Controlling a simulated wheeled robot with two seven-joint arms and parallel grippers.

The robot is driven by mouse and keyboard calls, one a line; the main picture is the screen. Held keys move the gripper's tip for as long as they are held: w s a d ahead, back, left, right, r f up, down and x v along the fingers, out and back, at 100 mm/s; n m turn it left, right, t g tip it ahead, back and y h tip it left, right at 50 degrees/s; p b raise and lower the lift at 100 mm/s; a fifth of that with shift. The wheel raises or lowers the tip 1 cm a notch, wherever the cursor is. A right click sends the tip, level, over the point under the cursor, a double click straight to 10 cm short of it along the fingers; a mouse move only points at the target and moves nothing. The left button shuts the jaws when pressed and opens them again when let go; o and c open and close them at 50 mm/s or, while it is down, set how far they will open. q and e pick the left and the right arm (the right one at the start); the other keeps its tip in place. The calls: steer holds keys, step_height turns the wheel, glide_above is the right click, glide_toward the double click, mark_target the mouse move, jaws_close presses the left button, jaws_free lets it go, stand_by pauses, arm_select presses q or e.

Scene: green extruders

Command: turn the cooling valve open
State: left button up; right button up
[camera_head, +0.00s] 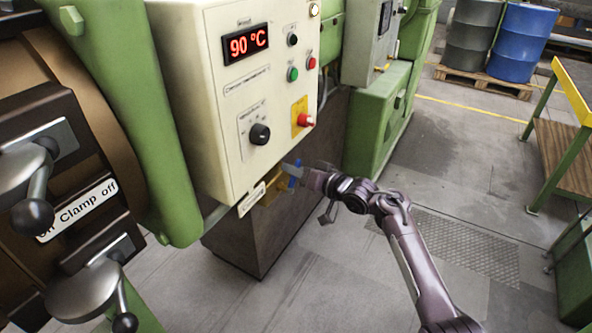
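The cooling valve is a brass-coloured body (274,190) under the lower edge of the cream control cabinet (205,120). A small blue part, which looks like its handle (293,181), stands beside it. A white label (251,199) is on the cabinet edge by the valve; its text is too small to read. My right gripper (297,170) is at the valve, its fingers overlapping the blue part. Whether the fingers touch it or are closed around it cannot be told. The gripper and wrist hide part of the valve. My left gripper is not in view.
The cabinet shows 90 °C, a black knob (260,134) and a red emergency button (305,120). Clamp levers (33,214) stand at the left. Blue (521,43) and grey (471,35) drums are at the back.

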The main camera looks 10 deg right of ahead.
steer(key=f+v, duration=0.1)
steer(key=v, duration=0.6)
steer(key=shift+s+d+r, duration=0.2)
steer(key=shift+d+r, duration=0.05)
steer(key=shift+r, duration=0.25)
